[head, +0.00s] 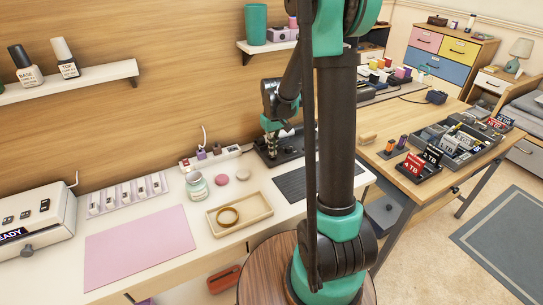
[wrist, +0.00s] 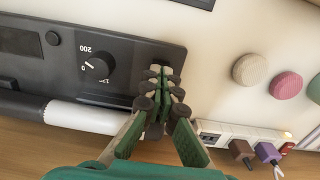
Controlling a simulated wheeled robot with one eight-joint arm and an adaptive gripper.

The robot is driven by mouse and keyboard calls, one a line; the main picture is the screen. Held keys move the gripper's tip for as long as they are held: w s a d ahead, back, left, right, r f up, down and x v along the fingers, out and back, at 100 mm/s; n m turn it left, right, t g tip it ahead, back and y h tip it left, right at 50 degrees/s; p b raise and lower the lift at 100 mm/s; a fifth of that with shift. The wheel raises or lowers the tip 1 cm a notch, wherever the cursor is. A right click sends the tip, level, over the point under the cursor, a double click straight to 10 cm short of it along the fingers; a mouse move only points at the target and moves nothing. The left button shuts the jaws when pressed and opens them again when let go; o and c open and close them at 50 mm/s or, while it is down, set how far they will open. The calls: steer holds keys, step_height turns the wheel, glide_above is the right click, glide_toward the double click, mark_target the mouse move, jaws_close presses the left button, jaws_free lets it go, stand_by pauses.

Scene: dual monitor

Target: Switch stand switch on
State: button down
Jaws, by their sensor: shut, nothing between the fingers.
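A black stand (wrist: 130,55) with a dial (wrist: 97,67) marked 0 and 200 fills the left of the wrist view. In the head view the same stand (head: 262,157) sits at the back of the white desk, partly behind my arm. My gripper (wrist: 160,78) is shut and empty, its fingertips over the right end of the stand in the wrist view. The head view shows my gripper (head: 272,150) pointing down there. I cannot make out a switch; the fingers cover that end of the panel. Whether the fingertips touch the panel is unclear.
A power strip (wrist: 242,128) with plugs lies close to the stand's end. Pink (wrist: 286,84) and beige (wrist: 251,70) round pads lie nearby. A wooden tray (head: 262,203), a jar (head: 196,186) and a dark mat (head: 293,187) occupy the desk. A shelf (head: 262,46) hangs above.

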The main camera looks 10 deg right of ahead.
mark_target(273, 157)
steer(key=shift+f, duration=0.9)
stand_by(0.3)
steer(key=shift+r, duration=3.55)
steer(key=shift+s, duration=0.1)
